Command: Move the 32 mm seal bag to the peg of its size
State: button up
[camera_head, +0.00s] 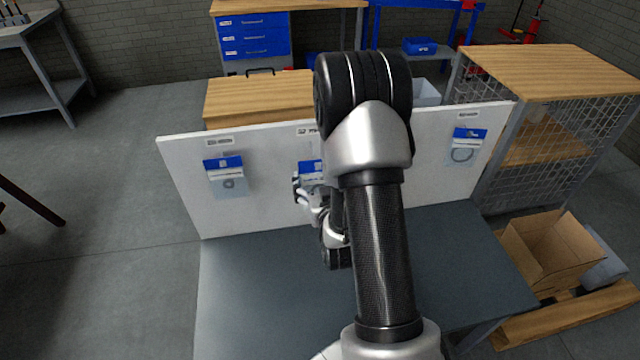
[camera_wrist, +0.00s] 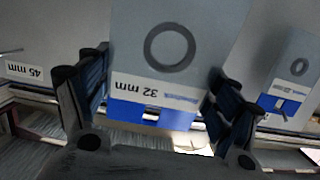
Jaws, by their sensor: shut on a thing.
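The 32 mm seal bag (camera_wrist: 170,50) is a clear bag with a dark ring, a white label strip reading 32 mm and a blue header. It appears upside down in the wrist view. My gripper (camera_wrist: 155,92) is shut on it, with one finger at each side of the header. In the head view my gripper (camera_head: 302,190) is at the middle of the white board (camera_head: 270,205), and the bag's blue header (camera_head: 311,166) shows just above it. My arm hides part of the board. A 45 mm label (camera_wrist: 24,71) and a bare peg (camera_wrist: 11,50) show in the wrist view.
Another seal bag (camera_head: 226,172) hangs at the board's left, also in the wrist view (camera_wrist: 293,75). One more bag (camera_head: 464,148) hangs at the right. The grey table (camera_head: 265,290) is clear. A cardboard box (camera_head: 545,250) and mesh cage (camera_head: 545,125) stand right.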

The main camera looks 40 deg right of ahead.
jog(key=shift+x, duration=3.8)
jog(key=o, duration=0.9)
jog(key=shift+a, duration=0.1)
